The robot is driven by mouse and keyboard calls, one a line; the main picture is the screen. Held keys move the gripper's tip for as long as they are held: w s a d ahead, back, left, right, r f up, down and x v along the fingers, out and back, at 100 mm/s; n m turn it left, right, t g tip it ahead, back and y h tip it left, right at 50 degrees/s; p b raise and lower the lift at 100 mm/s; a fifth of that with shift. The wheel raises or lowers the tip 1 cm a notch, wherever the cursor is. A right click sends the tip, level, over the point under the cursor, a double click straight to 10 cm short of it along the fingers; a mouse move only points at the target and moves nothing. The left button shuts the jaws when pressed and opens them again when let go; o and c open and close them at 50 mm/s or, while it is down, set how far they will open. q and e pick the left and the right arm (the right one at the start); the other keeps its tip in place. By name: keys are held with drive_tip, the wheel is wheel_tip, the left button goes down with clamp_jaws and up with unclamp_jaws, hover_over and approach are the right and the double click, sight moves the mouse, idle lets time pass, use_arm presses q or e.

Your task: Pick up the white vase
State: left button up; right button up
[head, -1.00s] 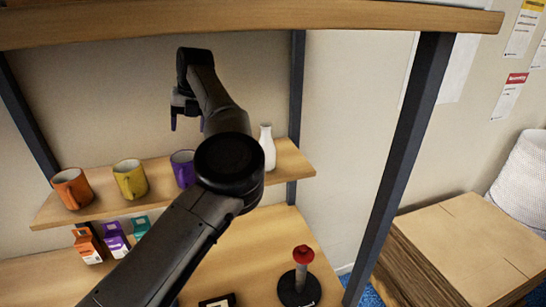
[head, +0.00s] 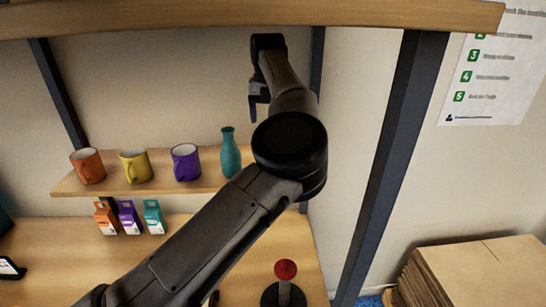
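The white vase does not show now; the stretch of shelf where it stood a second ago is behind my arm. A teal vase (head: 230,155) stands upright on the shelf just left of my arm. My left gripper (head: 258,106) points down, above the shelf and right of the teal vase in the picture. One finger shows with nothing held against it, and the other is mostly hidden by my arm. The fingers stood apart a second ago. My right gripper is not in view.
Orange (head: 88,166), yellow (head: 135,166) and purple (head: 186,162) mugs stand on the shelf (head: 110,188). Small cartons (head: 130,217) stand below. A red-topped stand (head: 286,270) is on the lower table. A dark post (head: 385,170) rises at right, beside stacked cardboard (head: 470,275).

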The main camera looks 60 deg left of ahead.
use_arm(q)
drive_tip(key=f, duration=0.2)
drive_tip(key=f+p, duration=0.1)
drive_tip(key=f, duration=0.3)
drive_tip(key=shift+s+a+p, duration=0.1)
drive_tip(key=shift+a+p, duration=0.15)
drive_tip(key=shift+p, duration=0.1)
drive_tip(key=shift+c, duration=0.2)
drive_tip(key=c, duration=0.3)
drive_tip(key=shift+r, duration=0.1)
clamp_jaws()
